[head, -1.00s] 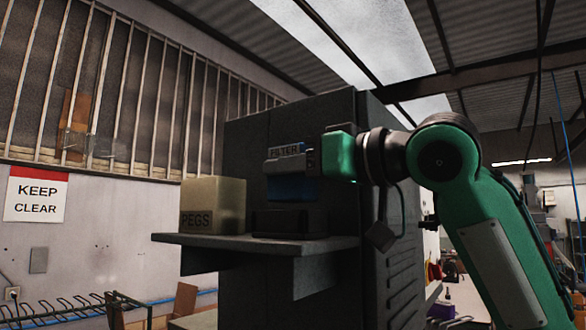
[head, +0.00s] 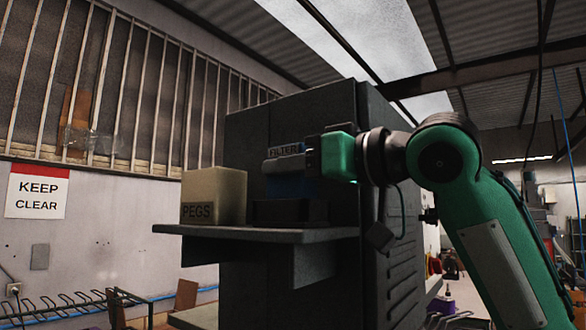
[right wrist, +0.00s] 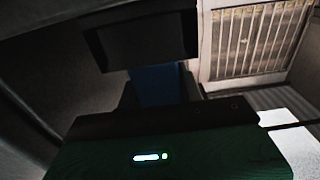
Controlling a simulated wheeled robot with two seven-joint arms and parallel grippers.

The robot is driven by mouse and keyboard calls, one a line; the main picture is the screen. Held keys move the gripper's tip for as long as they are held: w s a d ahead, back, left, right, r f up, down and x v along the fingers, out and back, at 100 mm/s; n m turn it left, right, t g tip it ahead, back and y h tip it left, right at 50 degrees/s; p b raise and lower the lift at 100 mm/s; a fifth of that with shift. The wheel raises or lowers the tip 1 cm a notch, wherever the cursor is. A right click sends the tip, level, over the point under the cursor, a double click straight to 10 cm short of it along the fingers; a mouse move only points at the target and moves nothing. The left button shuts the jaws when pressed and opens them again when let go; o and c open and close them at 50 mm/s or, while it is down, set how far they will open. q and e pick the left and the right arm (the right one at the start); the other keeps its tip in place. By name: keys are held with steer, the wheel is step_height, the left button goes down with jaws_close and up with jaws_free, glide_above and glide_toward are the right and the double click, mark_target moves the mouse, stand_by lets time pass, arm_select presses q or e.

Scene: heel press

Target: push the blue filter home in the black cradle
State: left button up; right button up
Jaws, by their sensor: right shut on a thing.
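The blue filter (head: 286,187) stands upright at the black cradle (head: 290,212), its lower edge meeting the cradle's top. Its upper part carries a FILTER label. My right gripper (head: 284,165) comes in from the right and is shut on the filter, its grey finger crossing the front below the label. In the right wrist view the filter (right wrist: 158,86) shows as a blue strip between my gripper and the dark cradle (right wrist: 145,42). How deep the filter sits inside the cradle is hidden. My left gripper is not in view.
The cradle stands on a dark shelf (head: 255,234) fixed to a tall dark cabinet (head: 240,140). A tan PEGS box (head: 214,196) stands just left of the cradle. A KEEP CLEAR sign (head: 37,191) hangs on the wall. The space left of the shelf is free.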

steer(key=shift+f, duration=0.15)
steer(key=shift+f+b, duration=0.45)
steer(key=shift+f, duration=0.05)
steer(key=shift+f, duration=0.65)
stand_by(2.6)
steer(key=o, duration=1.1)
steer(key=shift+c, duration=0.2)
steer(key=shift+b, duration=0.3)
steer(key=shift+s+d, duration=0.2)
steer(key=shift+d, duration=0.05)
steer(key=b+v, duration=0.6)
steer(key=v, duration=0.7)
steer(key=shift+b, duration=0.4)
